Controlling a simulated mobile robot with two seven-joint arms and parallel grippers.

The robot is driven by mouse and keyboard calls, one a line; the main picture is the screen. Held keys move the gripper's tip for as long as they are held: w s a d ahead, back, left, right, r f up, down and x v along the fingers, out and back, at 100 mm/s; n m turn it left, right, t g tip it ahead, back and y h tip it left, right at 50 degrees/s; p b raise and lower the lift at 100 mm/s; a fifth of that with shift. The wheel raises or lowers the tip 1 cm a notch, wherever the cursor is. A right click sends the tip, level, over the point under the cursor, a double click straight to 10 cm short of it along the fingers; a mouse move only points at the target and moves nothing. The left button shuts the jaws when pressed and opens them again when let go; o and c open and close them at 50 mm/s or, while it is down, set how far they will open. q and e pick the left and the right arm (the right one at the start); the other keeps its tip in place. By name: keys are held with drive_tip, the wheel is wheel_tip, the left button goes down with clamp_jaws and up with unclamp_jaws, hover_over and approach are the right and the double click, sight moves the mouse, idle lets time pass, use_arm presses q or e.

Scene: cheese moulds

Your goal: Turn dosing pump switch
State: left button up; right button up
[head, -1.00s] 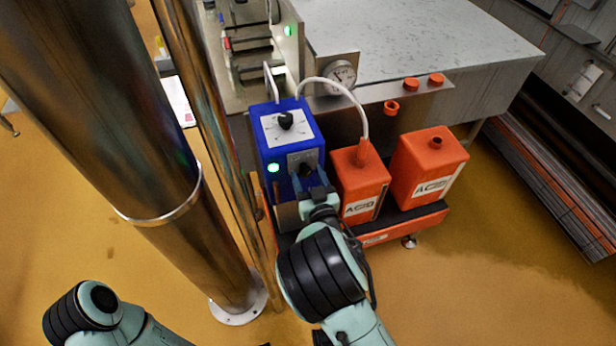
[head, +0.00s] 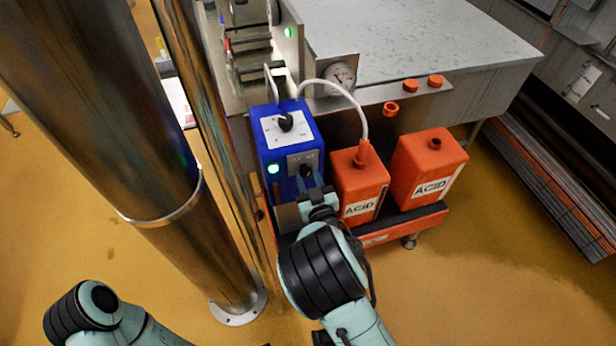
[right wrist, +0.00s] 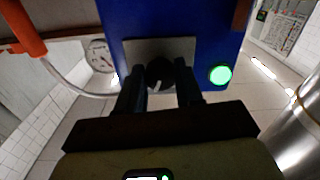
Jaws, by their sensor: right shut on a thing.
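The dosing pump is a blue box (head: 272,142) with a dial on a white plate (head: 286,123) on top and a lit green lamp (head: 274,169) on its front. Its black switch knob (right wrist: 160,76) sits on a grey plate (right wrist: 182,48) in the right wrist view. My right gripper (head: 307,177) is at the pump's front, its two fingers on either side of the knob and shut on it. The knob's white mark points down and slightly left in the right wrist view. My left gripper is out of view; only part of my left arm shows at lower left.
Two orange acid canisters (head: 358,186) (head: 428,170) stand right of the pump on a low stand. A white hose (head: 358,106) runs from the pump to the nearer canister. A gauge (head: 341,76) sits behind. A thick steel column (head: 120,130) stands at left.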

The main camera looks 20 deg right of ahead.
drive_tip(key=shift+r+n, duration=0.1)
drive_tip(key=shift+n, duration=0.7)
drive_tip(key=n+p, duration=0.1)
drive_tip(key=n, duration=0.1)
drive_tip(key=shift+d+n, duration=0.1)
drive_tip(key=shift+n, duration=0.3)
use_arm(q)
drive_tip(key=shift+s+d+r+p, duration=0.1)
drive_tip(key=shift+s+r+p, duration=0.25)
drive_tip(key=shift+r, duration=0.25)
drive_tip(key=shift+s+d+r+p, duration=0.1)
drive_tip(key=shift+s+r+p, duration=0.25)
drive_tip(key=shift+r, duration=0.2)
use_arm(e)
drive_tip(key=n, duration=0.6)
drive_tip(key=o, duration=1)
